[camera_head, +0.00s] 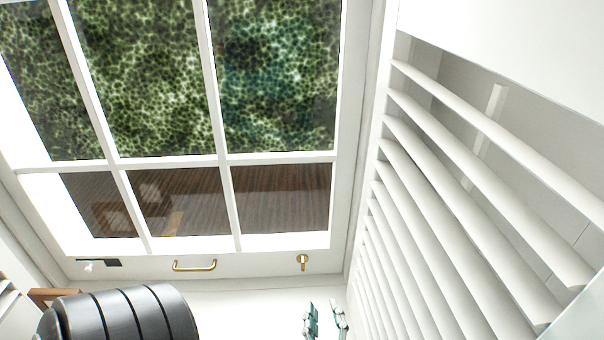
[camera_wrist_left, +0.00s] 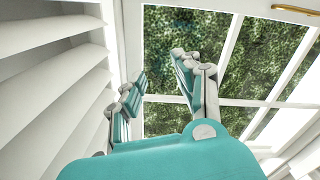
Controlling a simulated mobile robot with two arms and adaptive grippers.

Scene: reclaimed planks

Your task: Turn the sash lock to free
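The sash lock appears to be the small brass fitting (camera_head: 303,261) at the right of the window's bottom rail in the head view. Its small tail points down; the exact turn is too small to read. My left gripper (camera_head: 325,312) shows at the bottom edge, below and slightly right of it, with two teal-and-grey fingers apart and nothing between them. In the left wrist view the gripper (camera_wrist_left: 158,67) is also open and empty, with window panes behind it. The lock cannot be made out there. My right gripper is in neither view.
A brass pull handle (camera_head: 195,266) sits on the rail left of the lock; it also shows in the left wrist view (camera_wrist_left: 298,11). A black fitting with a white piece (camera_head: 100,263) is farther left. White louvred slats (camera_head: 440,190) stand close on the right.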

